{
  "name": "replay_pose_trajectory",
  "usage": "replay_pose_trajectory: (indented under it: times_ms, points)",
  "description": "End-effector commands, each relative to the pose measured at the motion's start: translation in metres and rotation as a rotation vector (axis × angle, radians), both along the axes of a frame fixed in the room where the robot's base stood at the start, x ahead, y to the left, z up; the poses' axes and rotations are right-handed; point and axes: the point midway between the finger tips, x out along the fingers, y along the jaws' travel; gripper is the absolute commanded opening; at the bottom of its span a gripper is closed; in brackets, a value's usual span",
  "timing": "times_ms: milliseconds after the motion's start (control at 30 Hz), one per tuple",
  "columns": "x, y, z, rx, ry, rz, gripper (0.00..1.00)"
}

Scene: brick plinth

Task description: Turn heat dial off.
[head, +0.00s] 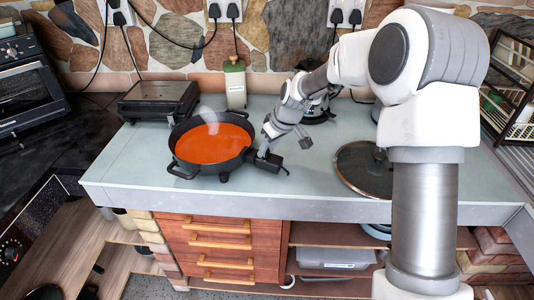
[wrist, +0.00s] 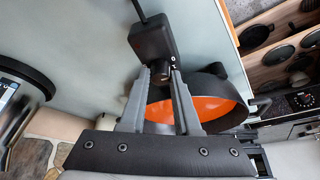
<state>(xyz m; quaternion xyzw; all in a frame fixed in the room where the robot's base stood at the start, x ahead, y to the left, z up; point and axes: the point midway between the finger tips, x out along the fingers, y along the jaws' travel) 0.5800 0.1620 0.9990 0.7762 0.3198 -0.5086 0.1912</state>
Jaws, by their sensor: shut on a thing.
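An electric pan (head: 180,158) with orange-red contents and some steam stands on the pale counter, left of my arm. A black control box (head: 265,161) sits at its right side, with a cord leaving it. My gripper (head: 264,151) reaches down to this box. In the wrist view the box (wrist: 152,38) is at the top centre, with the dark heat dial (wrist: 159,68) on its near face. My gripper (wrist: 159,75) is shut on the dial, one fingertip on each side. The dial's markings and setting cannot be read.
A glass lid (head: 362,170) lies on the counter to the right. A wire rack (head: 512,90) is at the far right. The counter's front edge (head: 240,205) lies close to the box.

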Motion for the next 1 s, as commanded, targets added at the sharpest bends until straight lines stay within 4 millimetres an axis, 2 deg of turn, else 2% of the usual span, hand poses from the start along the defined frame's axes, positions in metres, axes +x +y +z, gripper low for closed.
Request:
replay_pose_trajectory:
  times_ms: [300, 733, 767, 900, 1000]
  points:
    - [0.0008, -0.0002, 0.0001, -0.001, -0.006, 0.084, 0.0]
    - [0.0006, 0.0001, 0.0003, -0.002, -0.007, 0.091, 0.0]
    - [0.0006, 0.0001, 0.0003, -0.002, -0.007, 0.091, 0.36]
    - [0.0004, 0.0001, 0.0003, -0.002, -0.007, 0.091, 0.62]
    - [0.0004, 0.0, 0.0002, -0.003, -0.006, 0.092, 0.62]
